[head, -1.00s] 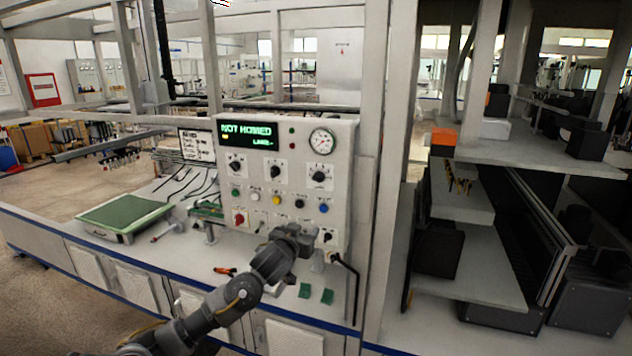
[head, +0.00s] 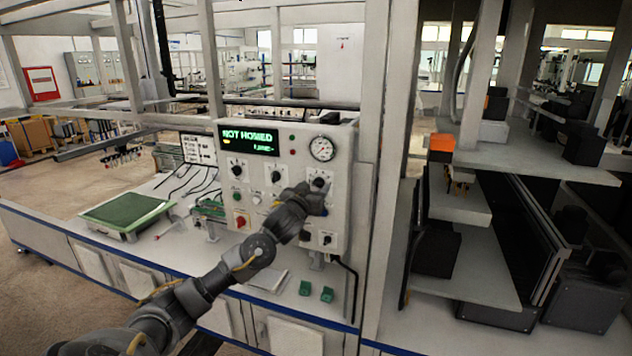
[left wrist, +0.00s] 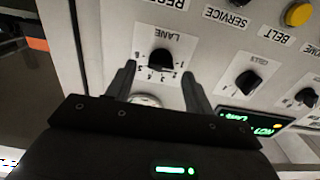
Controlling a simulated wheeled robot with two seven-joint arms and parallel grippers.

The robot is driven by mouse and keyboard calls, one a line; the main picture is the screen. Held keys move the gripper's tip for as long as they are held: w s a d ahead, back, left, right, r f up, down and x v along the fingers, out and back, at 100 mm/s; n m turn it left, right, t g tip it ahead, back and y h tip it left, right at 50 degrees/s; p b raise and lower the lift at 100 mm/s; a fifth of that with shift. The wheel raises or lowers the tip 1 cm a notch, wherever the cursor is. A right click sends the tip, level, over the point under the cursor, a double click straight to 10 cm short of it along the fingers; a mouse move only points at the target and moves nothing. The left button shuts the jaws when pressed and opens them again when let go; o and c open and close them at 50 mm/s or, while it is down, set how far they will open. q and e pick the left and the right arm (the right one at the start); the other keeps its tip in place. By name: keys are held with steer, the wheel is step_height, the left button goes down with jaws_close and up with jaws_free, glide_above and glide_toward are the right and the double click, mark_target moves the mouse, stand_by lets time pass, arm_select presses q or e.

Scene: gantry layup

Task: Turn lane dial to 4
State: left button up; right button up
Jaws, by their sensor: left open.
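The lane dial (left wrist: 160,60) is a black knob on a white plate marked LANE, with small numbers around it. It shows upside down in the left wrist view. In the head view the dial (head: 319,182) is at the panel's upper right, just above my left gripper (head: 314,197). My left gripper (left wrist: 158,84) is open, its two fingers to either side of the dial and pointing at the panel. The fingers look apart from the knob; I cannot tell how far. The pointer's exact setting is too small to read. My right gripper is not in view.
The control panel (head: 340,215) has a green display (head: 249,140) reading NOT HOMED, a round gauge (head: 322,149), other knobs and coloured buttons. A yellow button (left wrist: 298,14) is near the dial.

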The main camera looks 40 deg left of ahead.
mark_target(318, 184)
arm_select(q)
steer(key=shift+x, duration=1.1)
steer(key=c, duration=1)
